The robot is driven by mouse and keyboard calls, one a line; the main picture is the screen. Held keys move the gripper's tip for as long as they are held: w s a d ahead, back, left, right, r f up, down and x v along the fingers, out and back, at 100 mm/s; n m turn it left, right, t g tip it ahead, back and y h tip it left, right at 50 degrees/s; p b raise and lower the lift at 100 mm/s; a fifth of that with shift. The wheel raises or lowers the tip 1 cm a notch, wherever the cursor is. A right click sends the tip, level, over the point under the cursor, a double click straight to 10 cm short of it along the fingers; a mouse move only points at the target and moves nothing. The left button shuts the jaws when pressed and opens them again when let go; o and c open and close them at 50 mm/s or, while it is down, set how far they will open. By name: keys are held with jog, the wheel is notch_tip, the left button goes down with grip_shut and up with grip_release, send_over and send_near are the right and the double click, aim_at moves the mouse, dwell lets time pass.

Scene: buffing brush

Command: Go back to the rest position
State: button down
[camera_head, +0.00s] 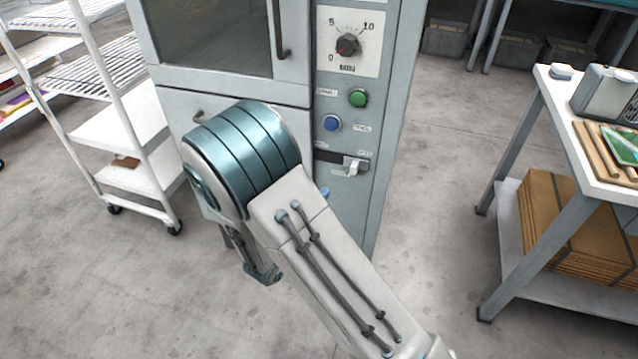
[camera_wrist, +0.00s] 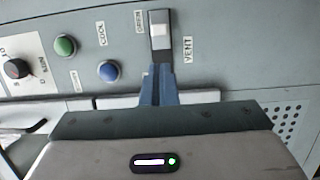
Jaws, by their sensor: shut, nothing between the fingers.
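My gripper (camera_wrist: 160,85) shows in the wrist view as narrow blue fingers held together, with nothing between them. Its fingertips are close to a slide switch (camera_wrist: 160,30) on the grey front panel; I cannot tell whether they touch it. In the head view the gripper is mostly hidden behind my bent arm, which is in front of the cabinet. There the switch (camera_head: 354,167) shows as a light knob at the right end of a dark slot.
The grey cabinet (camera_head: 388,200) has a dial (camera_head: 347,45), a green button (camera_head: 357,98) and a blue button (camera_head: 332,123). A white wheeled rack (camera_head: 125,125) stands left. A white-topped table (camera_head: 560,95) stands right. Bare floor (camera_head: 440,190) lies between cabinet and table.

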jog(key=s+d+r+m+g+p, duration=0.85)
jog(key=s+d+r+g, duration=0.5)
jog(key=d+r, duration=0.2)
jog(key=s+a+r+m+t+y+p, duration=0.1)
jog(key=s+a+r+y+p, duration=0.1)
jog(key=r+y+p, duration=0.3)
jog(key=s+a+r+m+y+p, duration=0.1)
jog(key=s+r+y+p, duration=0.4)
jog(key=r, duration=0.5)
jog(key=shift+a+t+y, duration=0.3)
jog(key=shift+a+t, duration=0.05)
jog(key=shift+a, duration=0.55)
jog(key=shift+m, duration=0.25)
